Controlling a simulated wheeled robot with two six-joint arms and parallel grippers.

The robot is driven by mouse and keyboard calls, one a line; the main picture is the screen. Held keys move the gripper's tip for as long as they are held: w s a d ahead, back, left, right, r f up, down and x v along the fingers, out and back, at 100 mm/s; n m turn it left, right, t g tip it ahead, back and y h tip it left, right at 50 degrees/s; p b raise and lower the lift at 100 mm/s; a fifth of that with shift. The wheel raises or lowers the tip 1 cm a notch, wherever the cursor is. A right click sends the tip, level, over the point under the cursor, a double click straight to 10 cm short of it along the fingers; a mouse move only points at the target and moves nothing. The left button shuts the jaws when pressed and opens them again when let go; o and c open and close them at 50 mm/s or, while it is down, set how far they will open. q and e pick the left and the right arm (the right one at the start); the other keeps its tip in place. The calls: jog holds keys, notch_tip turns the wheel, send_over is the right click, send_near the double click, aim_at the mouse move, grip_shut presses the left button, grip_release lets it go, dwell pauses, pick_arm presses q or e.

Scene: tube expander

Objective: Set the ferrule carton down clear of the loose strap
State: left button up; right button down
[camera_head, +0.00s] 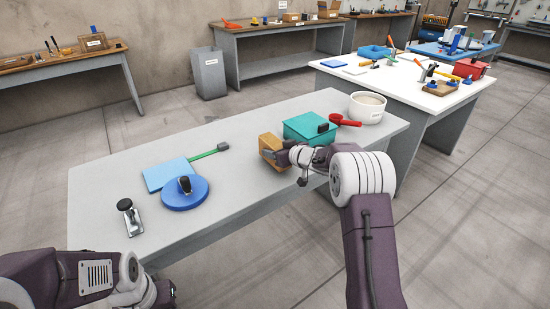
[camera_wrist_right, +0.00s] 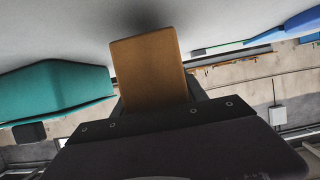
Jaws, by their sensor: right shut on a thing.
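The brown carton (camera_head: 269,146) is at the middle of the near grey table, left of the teal box. My right gripper (camera_head: 290,153) is shut on it; in the right wrist view the carton (camera_wrist_right: 150,68) stands out from between the fingers (camera_wrist_right: 157,102). Its shadow falls close by on the grey surface; I cannot tell whether it touches. A green strip with a grey end (camera_head: 206,154), which may be the loose strap, lies to the left, apart from the carton, by a light blue sheet. My left gripper (camera_head: 165,292) is at the lower left, its fingers unclear.
The teal box (camera_head: 310,128), a red tool (camera_head: 345,120) and a white bowl (camera_head: 367,107) stand right of the carton. A blue disc (camera_head: 185,193) and a metal-and-black device (camera_head: 130,217) are at the left. Bare tabletop (camera_head: 240,180) lies between disc and carton.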

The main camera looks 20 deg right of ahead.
notch_tip(320, 180, down, 2)
jog(key=shift+r, duration=0.15)
pick_arm(q)
jog(key=shift+f, duration=0.6)
pick_arm(e)
jog(key=c, duration=0.6)
grip_release()
jog(key=shift+f, duration=0.2)
jog(key=shift+r, duration=0.1)
